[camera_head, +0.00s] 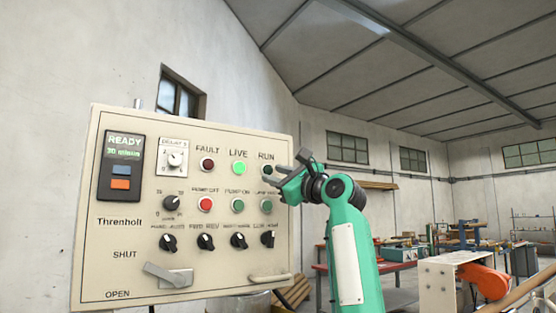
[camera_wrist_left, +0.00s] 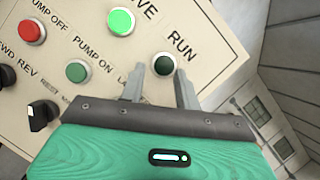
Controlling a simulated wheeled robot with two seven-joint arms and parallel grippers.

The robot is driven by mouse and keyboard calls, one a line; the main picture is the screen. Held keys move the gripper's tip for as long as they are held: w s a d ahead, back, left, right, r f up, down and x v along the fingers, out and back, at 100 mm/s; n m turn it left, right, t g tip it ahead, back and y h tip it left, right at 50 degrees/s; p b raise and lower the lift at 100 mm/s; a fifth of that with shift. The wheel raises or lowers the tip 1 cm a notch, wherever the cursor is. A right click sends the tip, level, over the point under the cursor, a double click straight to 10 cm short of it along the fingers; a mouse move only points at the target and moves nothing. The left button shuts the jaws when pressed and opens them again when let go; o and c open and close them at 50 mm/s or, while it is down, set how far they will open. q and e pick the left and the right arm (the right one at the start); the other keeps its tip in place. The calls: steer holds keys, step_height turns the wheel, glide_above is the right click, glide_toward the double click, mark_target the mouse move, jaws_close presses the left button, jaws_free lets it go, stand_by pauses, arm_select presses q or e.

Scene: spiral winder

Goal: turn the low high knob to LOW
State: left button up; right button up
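The low high knob (camera_head: 268,239) is a black rotary knob at the right end of the panel's bottom row, under a small label that reads roughly "LOW HIGH". Its exact pointer setting is too small to tell. My left gripper (camera_head: 273,175) is at the panel's upper right, above the knob, by the RUN lamp. In the left wrist view its two grey fingers (camera_wrist_left: 158,88) stand apart with nothing held, and the dark green RUN lamp (camera_wrist_left: 163,65) shows between them. The low high knob is not visible there. My right gripper is not in view.
The beige panel (camera_head: 120,240) carries several other black knobs, such as one (camera_head: 239,241) just left of the low high knob. A pale handle (camera_head: 270,278) sticks out below it. The SHUT/OPEN lever (camera_head: 168,274) is lower left. Workbenches (camera_head: 400,265) stand far behind.

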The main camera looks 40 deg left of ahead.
arm_select(q)
steer(key=shift+r, duration=1.95)
